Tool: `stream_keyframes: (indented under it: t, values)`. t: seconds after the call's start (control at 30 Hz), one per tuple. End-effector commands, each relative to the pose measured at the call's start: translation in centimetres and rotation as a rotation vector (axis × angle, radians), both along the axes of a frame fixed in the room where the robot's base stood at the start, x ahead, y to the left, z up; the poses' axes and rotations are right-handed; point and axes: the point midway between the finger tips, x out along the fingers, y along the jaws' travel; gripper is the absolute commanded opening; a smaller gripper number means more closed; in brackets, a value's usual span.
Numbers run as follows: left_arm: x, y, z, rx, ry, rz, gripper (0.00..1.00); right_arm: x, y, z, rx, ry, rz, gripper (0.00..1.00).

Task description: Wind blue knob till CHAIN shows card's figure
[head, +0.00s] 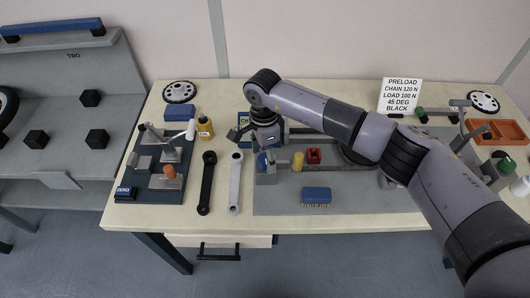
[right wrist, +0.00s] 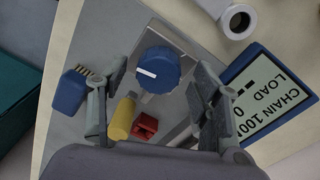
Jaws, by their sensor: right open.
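The blue knob (right wrist: 158,70) with a white mark sits on a grey plate in the right wrist view, lying between the spread fingers of my right gripper (right wrist: 160,88). Both fingers look apart from it. In the head view my right gripper (head: 262,143) is above the blue knob (head: 262,162), which is partly hidden. The blue-framed display (right wrist: 272,98) shows CHAIN and LOAD lines, turned in the picture; a finger covers part of it, and I cannot read the CHAIN figure surely. The white card (head: 400,95) reads PRELOAD, CHAIN 120 N, LOAD 100 N, 45 DEG, BLACK. My left gripper is not in view.
Near the knob are a yellow cylinder (right wrist: 120,119), a red block (right wrist: 145,126) and a blue brush (right wrist: 71,90). Black (head: 207,182) and grey (head: 236,182) wrenches lie left of the rig. A ZERO fixture (head: 150,190) and yellow oil bottle (head: 205,128) stand farther left.

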Motion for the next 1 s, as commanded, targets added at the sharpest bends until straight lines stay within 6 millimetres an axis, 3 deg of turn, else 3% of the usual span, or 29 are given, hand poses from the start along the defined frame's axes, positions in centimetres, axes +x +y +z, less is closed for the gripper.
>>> stream_keyframes:
  t: [0.27, 1.0]
  values:
    - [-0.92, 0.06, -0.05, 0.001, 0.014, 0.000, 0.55, -0.05, 0.02, -0.22, 0.000, 0.001, 0.001, 0.59]
    - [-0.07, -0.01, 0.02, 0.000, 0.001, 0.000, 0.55, -0.03, 0.04, -0.14, 0.001, 0.000, 0.001, 0.10]
